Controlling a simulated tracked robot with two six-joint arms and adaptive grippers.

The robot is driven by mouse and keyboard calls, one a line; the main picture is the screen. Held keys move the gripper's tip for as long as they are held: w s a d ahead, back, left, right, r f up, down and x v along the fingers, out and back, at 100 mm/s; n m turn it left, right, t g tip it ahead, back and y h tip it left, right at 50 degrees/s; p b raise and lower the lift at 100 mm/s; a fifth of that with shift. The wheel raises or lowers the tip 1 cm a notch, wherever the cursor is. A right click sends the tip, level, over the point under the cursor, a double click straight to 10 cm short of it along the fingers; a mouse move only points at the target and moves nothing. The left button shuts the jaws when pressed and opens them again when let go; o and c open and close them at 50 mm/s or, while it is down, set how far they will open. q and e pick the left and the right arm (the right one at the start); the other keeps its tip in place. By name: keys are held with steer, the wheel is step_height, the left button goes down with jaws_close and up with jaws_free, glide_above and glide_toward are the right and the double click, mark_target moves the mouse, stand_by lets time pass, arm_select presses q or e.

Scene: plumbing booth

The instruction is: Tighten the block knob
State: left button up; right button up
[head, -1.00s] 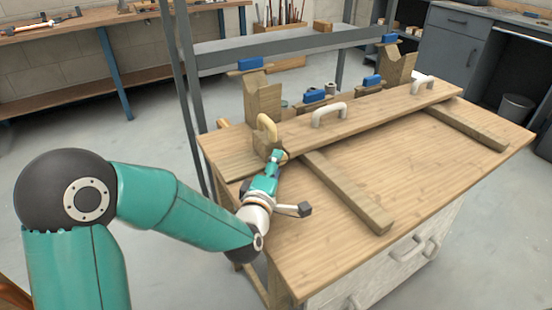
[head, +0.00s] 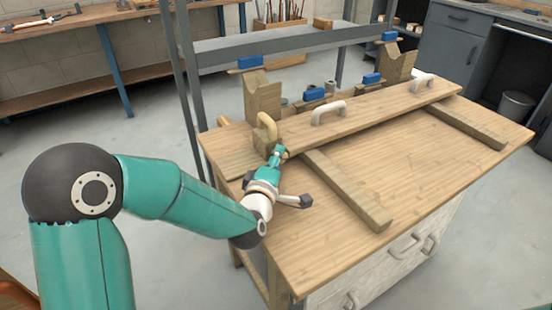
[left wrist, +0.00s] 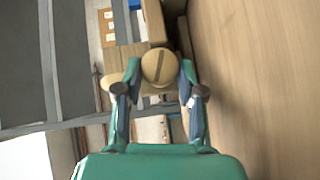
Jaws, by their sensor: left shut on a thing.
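The block knob (left wrist: 160,67) is a round tan knob with a dark stripe across its face, seen end-on in the left wrist view. My left gripper (left wrist: 159,78) has one finger on each side of it and is shut on it. My right gripper is not in view.
The long board (head: 380,108) on the wooden bench (head: 430,170) carries white handles (head: 328,111). A loose-looking wooden bar (head: 350,191) crosses the bench right of my gripper. Notched wooden posts (head: 263,98) with blue pieces stand behind the board. The front right bench top is clear.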

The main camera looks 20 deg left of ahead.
arm_select(q)
steer(key=m+g+p, duration=0.1)
steer(key=p, duration=0.1)
steer(key=r+m+g+p, duration=0.1)
steer(key=p, duration=0.2)
steer(key=shift+g+y+p, duration=0.3)
steer(key=shift+g+y, duration=0.1)
steer(key=shift+f+m+g+p, duration=0.15)
steer(key=shift+m+g+p, duration=0.2)
steer(key=shift+p, duration=0.2)
steer(key=shift+f, duration=0.15)
steer(key=o, duration=0.9)
steer(key=shift+w, duration=0.15)
steer(key=shift+c, duration=0.2)
